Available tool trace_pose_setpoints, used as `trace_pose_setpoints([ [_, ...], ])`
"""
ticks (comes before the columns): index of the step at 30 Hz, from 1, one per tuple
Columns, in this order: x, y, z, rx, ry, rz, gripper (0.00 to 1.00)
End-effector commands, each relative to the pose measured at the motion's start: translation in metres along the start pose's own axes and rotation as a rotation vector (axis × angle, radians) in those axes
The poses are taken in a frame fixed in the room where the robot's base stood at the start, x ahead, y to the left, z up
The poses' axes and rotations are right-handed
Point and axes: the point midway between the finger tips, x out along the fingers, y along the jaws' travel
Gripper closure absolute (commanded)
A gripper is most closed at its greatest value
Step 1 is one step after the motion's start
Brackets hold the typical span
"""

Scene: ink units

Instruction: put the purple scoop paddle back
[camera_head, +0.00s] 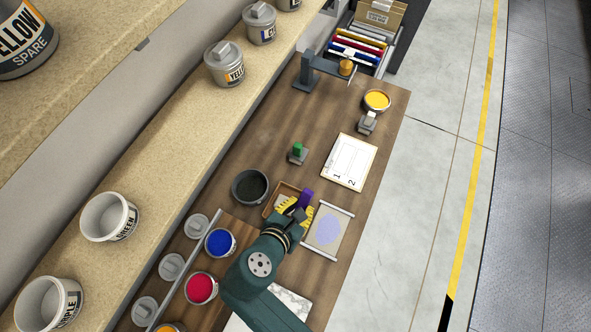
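The purple scoop paddle (306,197) shows as a small purple block at the tip of my gripper (297,208). The rest of it is hidden. My gripper, with yellow-and-black fingers, is over the near edge of a small orange-brown tray (285,187) on the wooden bench. My arm comes up from the bottom of the picture. The fingers are partly covered by my wrist, so I cannot tell whether they grip the purple block or are only beside it.
A dark round pot (250,186) stands left of the tray, and a framed sheet with a lilac patch (327,230) lies to the right. Blue (220,242) and red (201,288) ink tins stand nearer. A green-topped block (298,152) and white numbered card (349,162) lie beyond.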

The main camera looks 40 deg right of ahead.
Motion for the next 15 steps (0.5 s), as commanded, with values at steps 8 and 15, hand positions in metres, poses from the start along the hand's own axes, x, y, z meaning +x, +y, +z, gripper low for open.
trace_pose_setpoints([
  [8,0.036,-0.024,-0.048,0.355,0.261,-0.33,1.0],
  [15,0.048,-0.04,-0.084,0.624,0.417,-0.488,1.0],
])
